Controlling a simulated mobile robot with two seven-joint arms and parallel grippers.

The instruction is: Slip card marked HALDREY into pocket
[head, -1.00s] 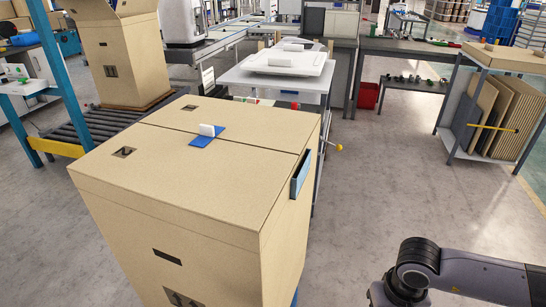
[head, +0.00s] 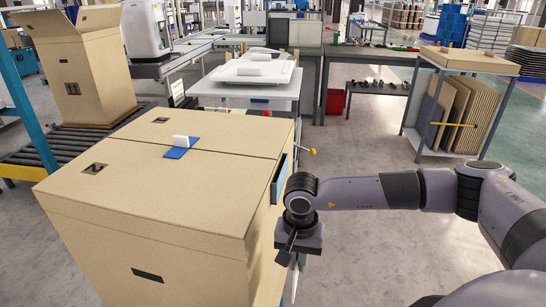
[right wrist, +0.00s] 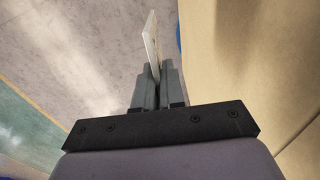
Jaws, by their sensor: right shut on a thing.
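My right gripper (head: 292,258) is beside the right side of a large cardboard box (head: 110,205). It is shut on a thin white card (right wrist: 152,40), which sticks out past the fingertips in the right wrist view. The card's marking cannot be read. A blue pocket (head: 279,180) is on the box's right side near the top edge, and the gripper is below it. The card is apart from the box in the right wrist view. My left gripper is not in view.
A blue pad (head: 176,153) with a small white block (head: 180,141) lies on the box top. Behind stands a table with white trays (head: 255,72). A rack with cardboard sheets (head: 450,110) stands at the right. Floor to the right is clear.

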